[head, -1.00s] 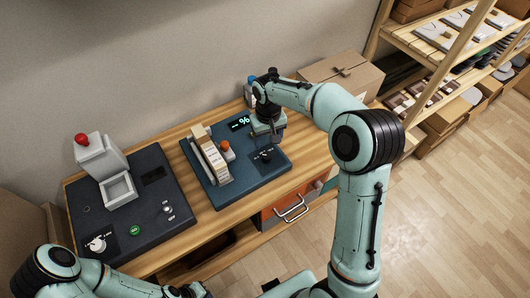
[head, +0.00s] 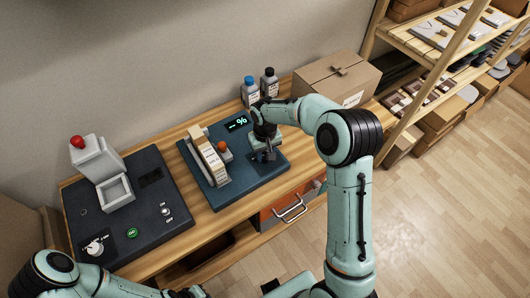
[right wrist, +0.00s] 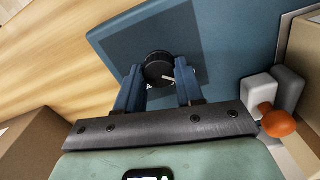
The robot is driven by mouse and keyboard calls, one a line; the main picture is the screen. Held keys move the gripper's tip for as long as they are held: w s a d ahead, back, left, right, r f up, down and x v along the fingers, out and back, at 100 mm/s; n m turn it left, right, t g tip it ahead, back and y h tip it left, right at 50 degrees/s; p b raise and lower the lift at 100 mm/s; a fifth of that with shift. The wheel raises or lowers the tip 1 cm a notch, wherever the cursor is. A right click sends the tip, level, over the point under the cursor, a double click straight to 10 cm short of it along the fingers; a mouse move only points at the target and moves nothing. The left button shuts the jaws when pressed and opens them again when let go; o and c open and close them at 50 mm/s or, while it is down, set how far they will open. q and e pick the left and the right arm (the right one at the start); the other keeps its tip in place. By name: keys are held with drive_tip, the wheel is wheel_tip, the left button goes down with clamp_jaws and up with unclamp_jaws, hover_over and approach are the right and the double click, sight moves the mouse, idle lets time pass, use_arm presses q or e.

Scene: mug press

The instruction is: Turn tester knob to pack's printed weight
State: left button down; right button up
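The blue tester (head: 262,189) lies on the bench with a lit display (head: 237,122) reading dashes and a percent sign. The black tester knob (right wrist: 158,68) with a white pointer mark shows in the right wrist view. My right gripper (right wrist: 159,66) is open, one finger at each side of the knob, with narrow gaps visible. In the head view my right gripper (head: 265,152) covers the knob. My left gripper (head: 188,292) is cut off at the bottom edge.
Two bottles (head: 258,88) and a cardboard box (head: 338,80) stand behind.

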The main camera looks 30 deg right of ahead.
use_arm(q)
drive_tip(key=shift+s+f, duration=0.1)
drive_tip(key=shift+f, duration=0.05)
use_arm(e)
drive_tip(key=shift+m, duration=0.3)
drive_tip(key=shift+m+b, duration=0.3)
drive_tip(key=shift+m, duration=0.3)
drive_tip(key=m, duration=0.2)
drive_tip(key=shift+m, duration=0.3)
drive_tip(key=shift+m+b, duration=0.35)
drive_tip(key=shift+m, duration=0.85)
use_arm(q)
drive_tip(key=shift+s+f, duration=0.55)
drive_tip(key=shift+f, duration=0.2)
use_arm(e)
drive_tip(key=shift+m, duration=1.4)
drive_tip(key=o, duration=1)
